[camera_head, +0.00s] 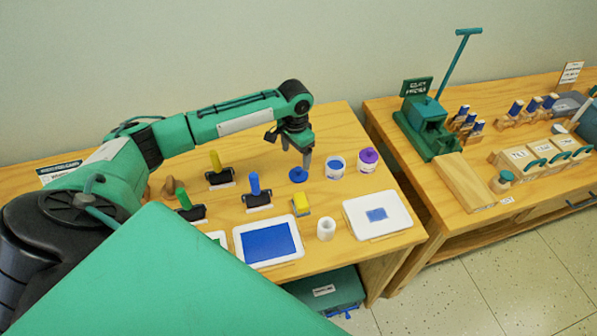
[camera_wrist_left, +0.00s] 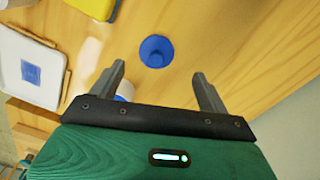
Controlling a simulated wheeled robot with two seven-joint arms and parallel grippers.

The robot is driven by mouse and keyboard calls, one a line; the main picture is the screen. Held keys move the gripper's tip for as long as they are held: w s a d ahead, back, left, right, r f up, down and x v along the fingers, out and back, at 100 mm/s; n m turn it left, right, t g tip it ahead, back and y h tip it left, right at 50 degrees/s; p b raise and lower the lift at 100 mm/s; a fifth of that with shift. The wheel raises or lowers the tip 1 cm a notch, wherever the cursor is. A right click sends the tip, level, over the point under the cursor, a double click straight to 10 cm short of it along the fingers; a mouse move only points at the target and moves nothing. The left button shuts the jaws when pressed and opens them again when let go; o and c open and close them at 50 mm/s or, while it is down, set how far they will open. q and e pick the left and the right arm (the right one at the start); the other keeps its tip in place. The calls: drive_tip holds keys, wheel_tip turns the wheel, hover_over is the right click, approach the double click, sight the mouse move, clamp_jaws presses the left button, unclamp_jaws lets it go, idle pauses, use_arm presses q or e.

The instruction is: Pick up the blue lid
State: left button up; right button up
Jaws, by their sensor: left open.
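The blue lid (camera_head: 298,175) lies flat on the wooden table, a round disc with a raised knob. It also shows in the left wrist view (camera_wrist_left: 156,52), just beyond and between the two fingertips. My left gripper (camera_head: 306,160) is open and empty, pointing down above the table close beside the lid; in the left wrist view its fingers (camera_wrist_left: 158,72) are spread apart. A white jar with blue contents (camera_head: 335,168) stands open to the right of the lid. My right gripper is not in view.
A jar with a purple lid (camera_head: 369,158) stands further right. Rollers with blue (camera_head: 256,190) and yellow handles (camera_head: 217,168), a yellow block (camera_head: 300,203), a white cylinder (camera_head: 326,229), a blue ink tray (camera_head: 268,263) and a white tray (camera_head: 357,224) surround the lid. A second table (camera_head: 475,185) is at right.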

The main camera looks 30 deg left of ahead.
sight(298, 169)
use_arm(q)
drive_tip(key=shift+w+f, duration=0.1)
drive_tip(key=shift+f, duration=0.65)
drive_tip(key=shift+w+a+f, duration=0.1)
drive_tip(key=shift+f, duration=0.25)
drive_tip(key=shift+d+f+p, duration=0.2)
drive_tip(key=shift+f+p, duration=0.15)
drive_tip(key=shift+f, duration=0.25)
drive_tip(key=f, duration=0.2)
drive_tip(key=f+p, duration=0.1)
drive_tip(key=shift+d+f, duration=0.25)
drive_tip(key=shift+f, duration=0.3)
drive_tip(key=shift+c, duration=0.7)
drive_tip(key=c, duration=0.9)
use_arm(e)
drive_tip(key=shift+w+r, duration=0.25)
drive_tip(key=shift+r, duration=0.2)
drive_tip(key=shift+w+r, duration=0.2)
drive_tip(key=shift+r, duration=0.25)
